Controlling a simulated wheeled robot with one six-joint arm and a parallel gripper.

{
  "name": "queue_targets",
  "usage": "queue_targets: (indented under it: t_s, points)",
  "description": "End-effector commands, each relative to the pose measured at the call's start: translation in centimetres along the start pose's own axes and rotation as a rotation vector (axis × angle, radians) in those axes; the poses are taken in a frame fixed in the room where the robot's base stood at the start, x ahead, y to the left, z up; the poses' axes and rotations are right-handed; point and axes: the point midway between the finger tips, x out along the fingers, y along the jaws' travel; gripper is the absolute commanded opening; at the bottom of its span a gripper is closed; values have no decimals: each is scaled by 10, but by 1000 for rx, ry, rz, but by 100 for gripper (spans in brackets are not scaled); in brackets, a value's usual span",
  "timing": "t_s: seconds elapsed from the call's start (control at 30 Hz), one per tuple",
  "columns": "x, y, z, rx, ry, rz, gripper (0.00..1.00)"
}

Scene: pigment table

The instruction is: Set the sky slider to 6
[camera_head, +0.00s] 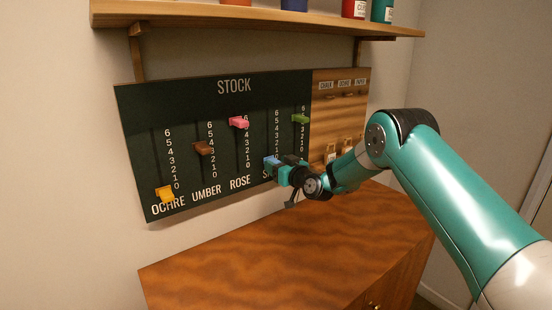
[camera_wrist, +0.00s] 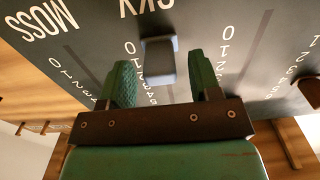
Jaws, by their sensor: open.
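The blue sky slider knob (camera_head: 271,162) sits low in its slot on the dark stock board (camera_head: 220,110). It hides the lower numbers there, so its exact setting is hard to read. In the wrist view, which is upside down, the blue-grey knob (camera_wrist: 160,60) stands near the 0 and 1 marks, below the SKY label (camera_wrist: 146,8). My gripper (camera_head: 283,168) is at the knob in the head view. In the wrist view my gripper (camera_wrist: 163,78) is open, with one green finger on each side of the knob's line and visible gaps to it.
The rose knob (camera_head: 239,122) and brown umber knob (camera_head: 204,148) are left of sky; the yellow ochre knob (camera_head: 165,194) is far left. The green moss knob (camera_head: 300,119) is close on the right. A wooden cabinet (camera_head: 290,250) stands below; a shelf (camera_head: 250,17) with pots hangs above.

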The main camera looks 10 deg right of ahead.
Motion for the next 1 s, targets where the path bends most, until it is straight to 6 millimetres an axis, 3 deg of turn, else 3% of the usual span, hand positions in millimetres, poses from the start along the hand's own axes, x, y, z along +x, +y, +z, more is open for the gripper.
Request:
queue_targets:
  t_s: [0.17,0.47,0.7,0.87,1.0]
  points:
    - [11,-1,0,1,-1,-1,57]
    - [12,0,0,1,-1,1,57]
    - [12,0,0,1,-1,1,2]
    - [12,0,-1,1,0,1,0]
    - [12,0,-14,-1,2,1,0]
